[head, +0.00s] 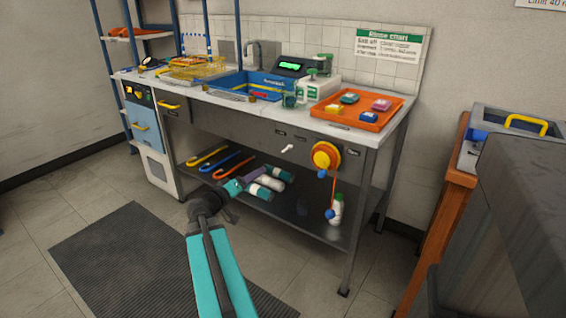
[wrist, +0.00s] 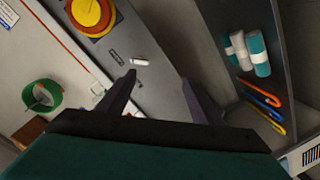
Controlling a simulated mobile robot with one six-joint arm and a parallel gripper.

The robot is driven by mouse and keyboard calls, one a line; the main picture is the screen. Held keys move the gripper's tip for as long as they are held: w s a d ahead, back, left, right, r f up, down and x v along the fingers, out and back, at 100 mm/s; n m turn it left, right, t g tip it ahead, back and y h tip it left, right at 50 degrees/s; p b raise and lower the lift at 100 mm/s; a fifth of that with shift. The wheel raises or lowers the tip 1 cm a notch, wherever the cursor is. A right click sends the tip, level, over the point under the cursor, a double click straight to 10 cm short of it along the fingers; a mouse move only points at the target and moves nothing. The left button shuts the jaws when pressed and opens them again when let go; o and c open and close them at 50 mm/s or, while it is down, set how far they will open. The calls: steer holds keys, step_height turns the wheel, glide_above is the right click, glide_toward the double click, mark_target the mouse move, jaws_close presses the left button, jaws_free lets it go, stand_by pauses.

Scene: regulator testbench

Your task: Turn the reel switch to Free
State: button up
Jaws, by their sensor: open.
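The reel switch (head: 287,148) is a small white lever on the grey front panel under the countertop, left of the yellow and orange reel (head: 326,156). In the wrist view the switch (wrist: 139,62) lies beside a dark label (wrist: 116,57), too small to read, and the reel (wrist: 92,15) is at the top left. My gripper (wrist: 158,79) is open and empty. Its two dark fingers point at the panel, with the switch beyond the tips, nearer the left finger. I see no contact. In the head view the fingertips are hard to make out.
The countertop holds an orange tray (head: 356,119) and a blue sink (head: 249,88). An orange cord hangs from the reel with blue balls (head: 330,213). The lower shelf (head: 291,208) holds bottles and coloured hooks. A wooden-framed stand (head: 433,235) is at the right.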

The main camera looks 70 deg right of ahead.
mark_target(286, 150)
steer(key=shift+m+g+h, duration=0.4)
steer(key=shift+h, duration=0.1)
steer(key=s+d+r, duration=0.2)
steer(key=r, duration=0.1)
steer(key=shift+s+r+b, duration=0.2)
steer(key=shift+r+b, duration=0.05)
steer(key=shift+b, duration=0.05)
steer(key=shift+d, duration=0.15)
steer(key=shift+b+x, duration=0.5)
steer(key=shift+x, duration=6.35)
